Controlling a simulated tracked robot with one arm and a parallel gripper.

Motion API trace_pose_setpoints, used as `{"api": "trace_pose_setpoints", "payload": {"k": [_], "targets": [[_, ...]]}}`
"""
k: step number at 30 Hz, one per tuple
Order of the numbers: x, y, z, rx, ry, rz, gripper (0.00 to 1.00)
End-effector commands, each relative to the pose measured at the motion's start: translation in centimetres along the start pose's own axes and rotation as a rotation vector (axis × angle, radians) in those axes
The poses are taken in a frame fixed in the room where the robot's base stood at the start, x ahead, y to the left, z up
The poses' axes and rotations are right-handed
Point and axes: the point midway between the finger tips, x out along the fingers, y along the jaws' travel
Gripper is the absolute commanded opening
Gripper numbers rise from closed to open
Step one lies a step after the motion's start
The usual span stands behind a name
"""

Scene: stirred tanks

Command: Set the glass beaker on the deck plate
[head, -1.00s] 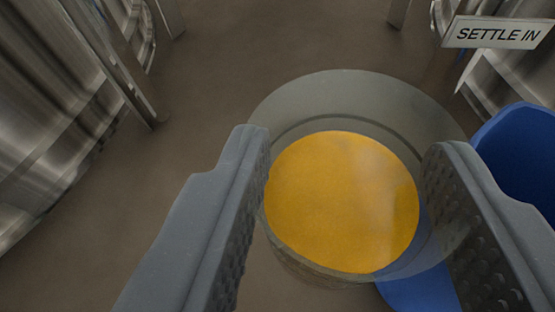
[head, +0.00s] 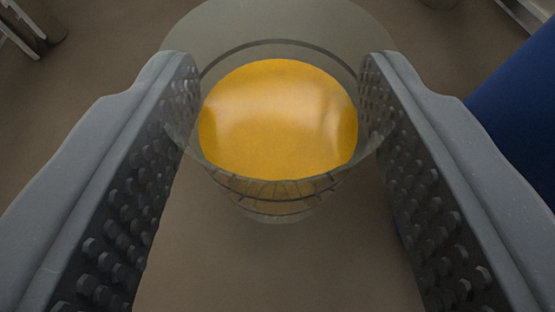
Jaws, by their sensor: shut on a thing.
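The glass beaker (head: 278,188) is clear and holds a yellow-orange liquid (head: 280,115). It is in the upper middle of the head view, seen from above into its mouth. My gripper (head: 280,80) is shut on the beaker, with one grey studded finger on each side of its wall near the rim. The liquid surface lies inside the glass. I cannot make out the deck plate in this view.
A brown floor (head: 270,270) fills the background. A large blue thing (head: 525,110) stands at the right, close behind the right finger. Metal legs or posts (head: 25,25) show at the top left, and another metal edge (head: 525,15) at the top right.

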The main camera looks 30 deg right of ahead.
Motion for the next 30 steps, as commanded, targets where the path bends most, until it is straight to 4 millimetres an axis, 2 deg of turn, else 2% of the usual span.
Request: {"api": "trace_pose_setpoints", "payload": {"k": [3, 14, 15, 17, 26, 30], "targets": [[0.44, -0.02, 1.1, -0.001, -0.001, -0.001, 0.16], [0.59, -0.01, 1.44, 0.001, 0.0, -0.001, 0.16], [0.58, -0.01, 1.41, 0.001, 0.0, -0.001, 0.54], [0.57, -0.02, 1.38, 0.001, 0.001, -0.001, 0.67], [0.5, -0.05, 1.26, 0.0, 0.001, -0.001, 0.67], [-0.22, -0.16, 1.21, -0.001, 0.001, -0.003, 0.67]]}}
